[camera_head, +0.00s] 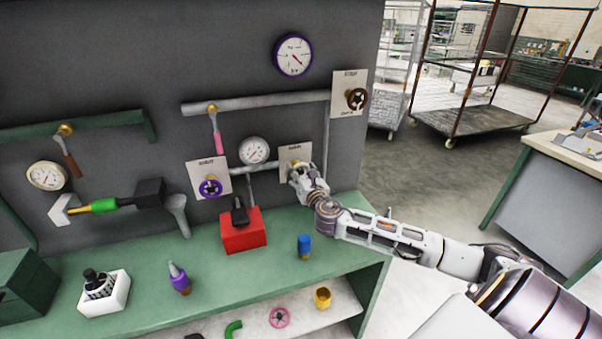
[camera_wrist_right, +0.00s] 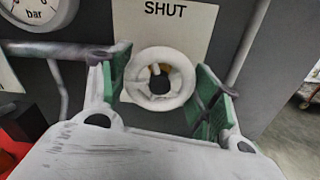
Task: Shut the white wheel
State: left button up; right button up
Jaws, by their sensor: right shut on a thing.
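The white wheel (camera_wrist_right: 160,101) is a small ring in front of a white plate (camera_wrist_right: 163,25) marked SHUT in the wrist view. My right gripper (camera_head: 301,176) is at this wheel on the dark panel, its two green-padded fingers on either side of the rim and shut on it. In the head view the gripper covers most of the wheel, and only part of its plate (camera_head: 292,152) shows. How far the wheel is turned cannot be told. My left gripper is not in view.
A purple wheel (camera_head: 210,187), a brown wheel (camera_head: 356,98) and a white gauge (camera_head: 254,150) are nearby on the panel. A red box (camera_head: 243,238), a blue cylinder (camera_head: 304,246) and a purple-tipped bottle (camera_head: 179,279) stand on the green bench (camera_head: 215,291). Open floor lies to the right.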

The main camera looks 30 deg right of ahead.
jog(key=shift+m, duration=0.5)
jog(key=m, duration=0.3)
jog(key=shift+f+m+b, duration=0.1)
jog(key=shift+m+b, duration=0.25)
jog(key=shift+m, duration=0.05)
jog(key=m, duration=0.4)
jog(key=shift+m, duration=0.3)
jog(key=m, duration=0.4)
jog(key=shift+b, duration=0.3)
jog(key=m, duration=0.4)
jog(key=shift+m, duration=0.3)
jog(key=o, duration=1)
jog(key=shift+s, duration=0.1)
